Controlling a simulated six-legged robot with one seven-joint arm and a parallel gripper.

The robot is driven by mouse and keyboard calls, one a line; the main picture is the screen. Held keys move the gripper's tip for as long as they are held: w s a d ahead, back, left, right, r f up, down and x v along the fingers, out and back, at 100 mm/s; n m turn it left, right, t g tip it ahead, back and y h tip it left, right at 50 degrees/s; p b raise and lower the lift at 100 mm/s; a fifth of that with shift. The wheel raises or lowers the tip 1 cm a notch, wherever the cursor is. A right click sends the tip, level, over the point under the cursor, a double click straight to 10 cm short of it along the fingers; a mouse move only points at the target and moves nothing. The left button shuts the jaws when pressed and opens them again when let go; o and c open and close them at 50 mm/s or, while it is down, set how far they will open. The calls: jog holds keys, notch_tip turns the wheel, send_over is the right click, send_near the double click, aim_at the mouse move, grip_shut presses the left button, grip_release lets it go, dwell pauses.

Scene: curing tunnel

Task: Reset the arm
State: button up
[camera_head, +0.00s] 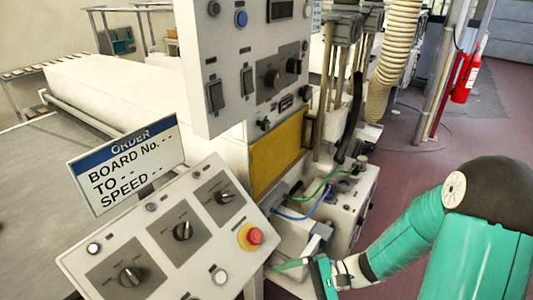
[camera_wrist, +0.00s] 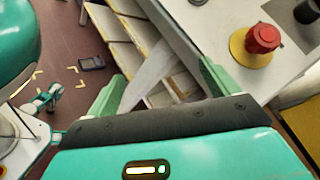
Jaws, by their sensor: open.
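My arm, green with a dark joint, comes in from the right in the head view. My gripper (camera_head: 305,268) is at its end, low beside the right edge of the sloped control panel (camera_head: 110,258). In the wrist view my gripper (camera_wrist: 162,84) has its two green fingers wide apart. Nothing is held between them. A pale grey surface and some shelves show behind the gap. The red stop button (camera_head: 254,236) on a yellow base is on the panel near my gripper; it also shows at upper right in the wrist view (camera_wrist: 262,39).
An order sign (camera_head: 125,165) stands behind the sloped panel. An upright switch panel (camera_head: 255,60) rises in the middle. Green and blue cables run over a white machine box (camera_head: 350,205). A red extinguisher (camera_head: 466,78) hangs at back right. Open floor (camera_head: 400,170) lies right of the machine.

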jog(key=s+d+r+n+t+h, duration=0.3)
jog(key=d+r+t+h, duration=0.1)
jog(key=r+h, duration=0.3)
jog(key=s+d+r+n+t+h, duration=0.3)
jog(key=d+r+h, duration=0.3)
jog(key=r, duration=0.6)
jog(key=n+h, duration=0.1)
jog(key=h, duration=0.1)
jog(key=shift+s+r+t+h, duration=0.3)
jog(key=shift+s+t, duration=0.05)
jog(key=shift+t, duration=0.05)
